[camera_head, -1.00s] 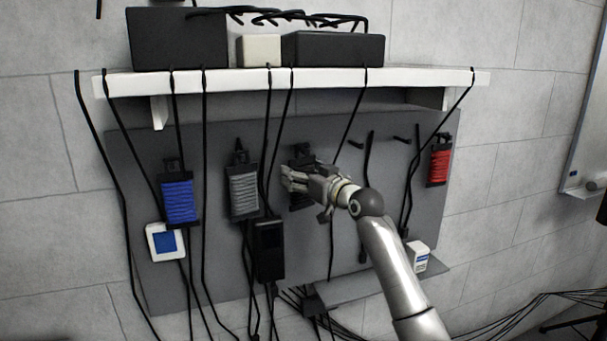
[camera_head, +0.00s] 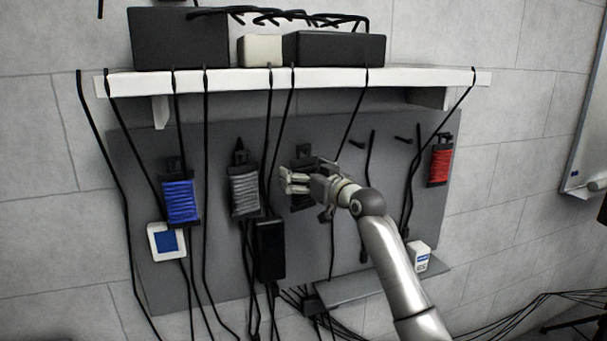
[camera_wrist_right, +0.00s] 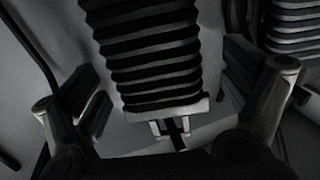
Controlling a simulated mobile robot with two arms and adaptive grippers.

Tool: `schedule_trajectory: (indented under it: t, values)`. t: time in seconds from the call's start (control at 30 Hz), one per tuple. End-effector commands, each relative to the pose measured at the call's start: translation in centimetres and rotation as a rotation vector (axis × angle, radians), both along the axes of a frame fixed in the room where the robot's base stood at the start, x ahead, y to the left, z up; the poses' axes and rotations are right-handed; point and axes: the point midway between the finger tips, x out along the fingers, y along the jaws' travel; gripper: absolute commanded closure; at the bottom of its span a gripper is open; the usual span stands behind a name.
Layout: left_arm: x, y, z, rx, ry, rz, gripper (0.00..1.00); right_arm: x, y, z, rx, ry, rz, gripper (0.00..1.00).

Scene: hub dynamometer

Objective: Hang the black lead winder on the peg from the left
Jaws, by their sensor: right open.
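The black lead winder (camera_head: 303,153) hangs against the grey board, third from the left in the row of winders, and is mostly hidden behind my right gripper. In the right wrist view the winder (camera_wrist_right: 152,60) shows as a dark ribbed body with a pale end, between and beyond the open fingers. My right gripper (camera_head: 291,184) is open in front of it, and its fingers (camera_wrist_right: 160,105) stand to either side, apart from it as far as I can see. The winder's top and its peg are partly hidden. My left gripper is not in view.
A grey winder (camera_head: 244,191) and a blue winder (camera_head: 180,201) hang to the left, a red winder (camera_head: 440,162) to the right. Bare pegs (camera_head: 402,140) show between. Black cables hang from the white shelf (camera_head: 250,79) across the board. A black box (camera_head: 269,248) hangs just below left.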

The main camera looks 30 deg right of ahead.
Motion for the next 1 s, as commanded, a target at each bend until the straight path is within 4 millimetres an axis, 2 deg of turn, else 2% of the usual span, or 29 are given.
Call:
schedule_trajectory:
  t: [0.17,0.33,0.8,1.0]
  values:
    - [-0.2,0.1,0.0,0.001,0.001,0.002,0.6,-0.1,0.0,-0.2,0.0,0.003,0.0,0.05]
    - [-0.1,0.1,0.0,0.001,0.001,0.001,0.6,-1.3,-0.1,-0.2,-0.002,0.003,-0.001,0.05]
    - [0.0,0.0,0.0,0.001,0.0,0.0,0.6,-9.5,-0.2,-0.2,-0.003,0.003,0.0,0.05]
    - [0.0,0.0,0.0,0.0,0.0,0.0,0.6,-11.5,-0.3,-0.1,-0.001,0.001,0.0,0.05]
